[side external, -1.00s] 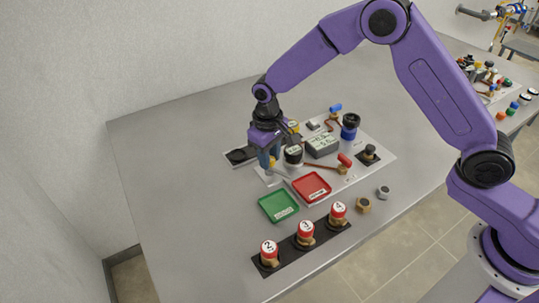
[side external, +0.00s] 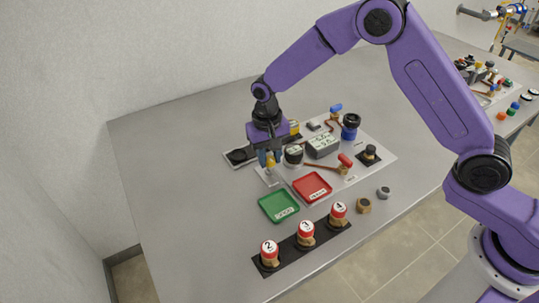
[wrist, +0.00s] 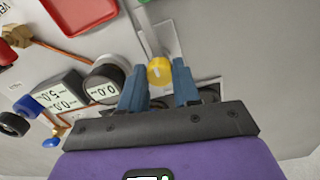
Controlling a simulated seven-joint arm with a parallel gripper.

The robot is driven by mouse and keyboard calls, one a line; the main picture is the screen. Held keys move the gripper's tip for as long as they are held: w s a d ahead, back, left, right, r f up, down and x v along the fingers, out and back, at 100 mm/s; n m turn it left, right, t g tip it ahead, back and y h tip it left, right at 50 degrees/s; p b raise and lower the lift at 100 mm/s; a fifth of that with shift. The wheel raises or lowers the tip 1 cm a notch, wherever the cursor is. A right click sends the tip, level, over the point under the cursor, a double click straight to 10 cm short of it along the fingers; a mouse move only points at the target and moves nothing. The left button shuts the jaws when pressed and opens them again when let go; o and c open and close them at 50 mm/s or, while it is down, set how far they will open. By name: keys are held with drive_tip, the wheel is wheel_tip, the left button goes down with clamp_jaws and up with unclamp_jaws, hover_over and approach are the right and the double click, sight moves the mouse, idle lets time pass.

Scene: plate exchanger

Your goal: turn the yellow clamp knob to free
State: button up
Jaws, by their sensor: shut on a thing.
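The yellow clamp knob (wrist: 159,70) shows between my two blue fingers in the wrist view, near the fingertips. A pale bar-like part lies by it. In the side view the knob (side external: 270,161) is at the left end of the white board, partly covered by my fingers. My gripper (side external: 269,158) points down over it and is shut on it; it also shows in the wrist view (wrist: 157,78). I cannot read the knob's turn angle or any mark for free.
A round gauge (side external: 293,155) stands close to the right of my gripper, with a grey display box (side external: 322,146) beyond it. A green tray (side external: 278,206) and a red tray (side external: 312,187) lie in front. Red-capped numbered fittings (side external: 306,229) stand nearer. The table at left is clear.

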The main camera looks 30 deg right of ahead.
drive_tip(key=o, duration=1.1)
drive_tip(key=shift+c, duration=0.2)
wheel_tip(320, 180, up, 18)
drive_tip(key=shift+a+f, duration=0.25)
drive_tip(key=shift+a, duration=0.15)
